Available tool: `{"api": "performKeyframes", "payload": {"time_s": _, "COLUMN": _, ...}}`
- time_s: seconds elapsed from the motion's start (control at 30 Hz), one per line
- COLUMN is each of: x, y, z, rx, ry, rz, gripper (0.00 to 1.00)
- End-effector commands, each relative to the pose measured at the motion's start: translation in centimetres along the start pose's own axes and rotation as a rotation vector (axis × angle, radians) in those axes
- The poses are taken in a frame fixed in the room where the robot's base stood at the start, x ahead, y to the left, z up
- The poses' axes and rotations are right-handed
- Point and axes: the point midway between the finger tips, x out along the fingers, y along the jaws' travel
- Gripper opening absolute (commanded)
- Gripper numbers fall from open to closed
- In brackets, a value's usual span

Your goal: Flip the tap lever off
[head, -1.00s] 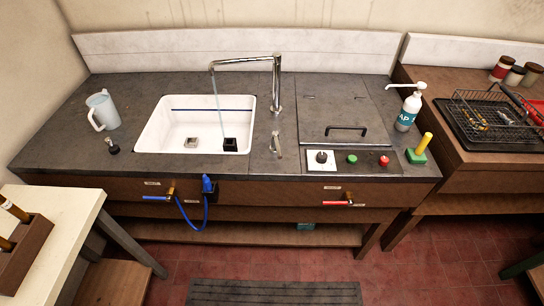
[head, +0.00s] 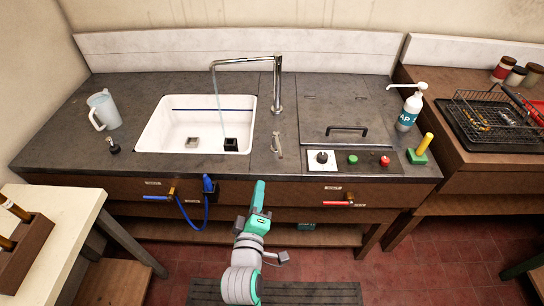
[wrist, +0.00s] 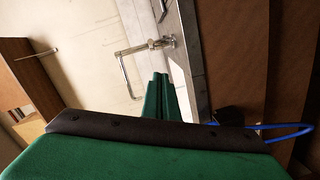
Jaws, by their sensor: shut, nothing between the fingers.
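The tap lever (head: 277,144) is a small metal lever standing on the dark counter, right of the white sink and in front of the chrome tap (head: 276,90). A thin stream of water (head: 216,92) falls from the tap spout into the sink. My gripper (head: 260,184) is in front of the counter edge, below and apart from the lever in the head view. In the wrist view its green fingers (wrist: 158,96) are together and empty. The tap (wrist: 130,52) also shows there; I cannot make out the lever surely.
The sink (head: 160,140) is left of the lever, the lid with a dark handle (head: 347,129) right of it. A blue-handled valve (head: 157,198) with a blue hose and a red-handled valve (head: 337,204) sit on the counter front. A soap bottle (head: 409,112) stands at right.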

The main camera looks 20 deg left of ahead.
Motion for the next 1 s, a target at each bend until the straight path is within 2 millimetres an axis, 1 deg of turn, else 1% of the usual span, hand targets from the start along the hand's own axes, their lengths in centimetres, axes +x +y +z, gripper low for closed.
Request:
{"api": "performKeyframes", "payload": {"time_s": 0.03, "x": 0.6, "y": 0.8, "z": -0.9, "rx": -0.025, "ry": 0.006, "rz": 0.008, "gripper": 0.00}}
{"api": "performKeyframes", "payload": {"time_s": 0.2, "x": 1.5, "y": 1.9, "z": -2.2, "rx": -0.079, "ry": 0.004, "rz": 0.017, "gripper": 0.00}}
{"api": "performKeyframes", "payload": {"time_s": 0.67, "x": 1.9, "y": 2.0, "z": -2.3, "rx": -0.086, "ry": 0.003, "rz": 0.017, "gripper": 0.00}}
{"api": "performKeyframes", "payload": {"time_s": 0.77, "x": 2.7, "y": 2.1, "z": -2.3, "rx": -0.086, "ry": 0.003, "rz": 0.018, "gripper": 0.00}}
{"api": "performKeyframes", "payload": {"time_s": 0.87, "x": 4.1, "y": 2.1, "z": -2.4, "rx": -0.086, "ry": 0.004, "rz": 0.019, "gripper": 0.00}}
{"api": "performKeyframes", "payload": {"time_s": 1.0, "x": 6.7, "y": 2.2, "z": -2.4, "rx": -0.086, "ry": 0.003, "rz": 0.019, "gripper": 0.00}}
